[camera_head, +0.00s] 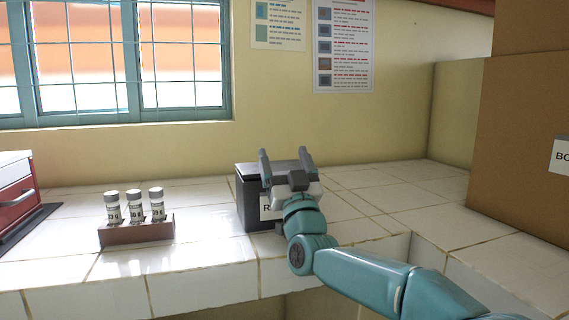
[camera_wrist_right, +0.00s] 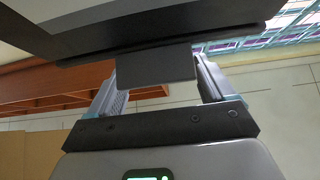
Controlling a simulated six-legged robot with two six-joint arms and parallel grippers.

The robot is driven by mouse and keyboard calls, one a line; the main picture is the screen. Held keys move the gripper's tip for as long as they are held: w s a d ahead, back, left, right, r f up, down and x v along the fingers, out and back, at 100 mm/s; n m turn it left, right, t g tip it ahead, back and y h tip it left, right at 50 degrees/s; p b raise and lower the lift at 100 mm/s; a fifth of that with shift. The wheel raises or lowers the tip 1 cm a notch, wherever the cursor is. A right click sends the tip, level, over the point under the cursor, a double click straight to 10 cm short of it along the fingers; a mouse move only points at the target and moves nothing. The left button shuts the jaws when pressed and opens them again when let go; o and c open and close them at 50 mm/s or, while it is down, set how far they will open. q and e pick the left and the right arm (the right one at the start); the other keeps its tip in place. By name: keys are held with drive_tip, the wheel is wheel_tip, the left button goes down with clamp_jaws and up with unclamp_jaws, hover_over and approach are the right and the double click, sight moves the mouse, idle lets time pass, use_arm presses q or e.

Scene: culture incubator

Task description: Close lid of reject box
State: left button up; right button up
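The reject box (camera_head: 251,211) is a small dark box on the tiled counter, with a white label partly covered by my right arm; only an "R" reads clearly. Its top is dark and largely hidden behind my right gripper (camera_head: 285,157), so I cannot tell how far the lid is open. The gripper is over the box with its two fingers spread wide. In the right wrist view a dark panel with a flat tab (camera_wrist_right: 157,66) shows close beyond the open fingers (camera_wrist_right: 160,85); the tab lies between them, not visibly clamped. My left gripper is not in view.
A brown rack (camera_head: 136,232) with three capped vials stands left of the box. A red and white case (camera_head: 14,190) is at the far left. A large cardboard box (camera_head: 520,135) stands at the right. The counter has a notch near my right arm.

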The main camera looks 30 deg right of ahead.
drive_tip(key=shift+f, duration=0.15)
drive_tip(key=shift+s+f, duration=0.15)
drive_tip(key=shift+s, duration=0.1)
drive_tip(key=s+a, duration=0.3)
drive_tip(key=s, duration=0.9)
drive_tip(key=shift+f, duration=0.2)
drive_tip(key=shift+s, duration=0.1)
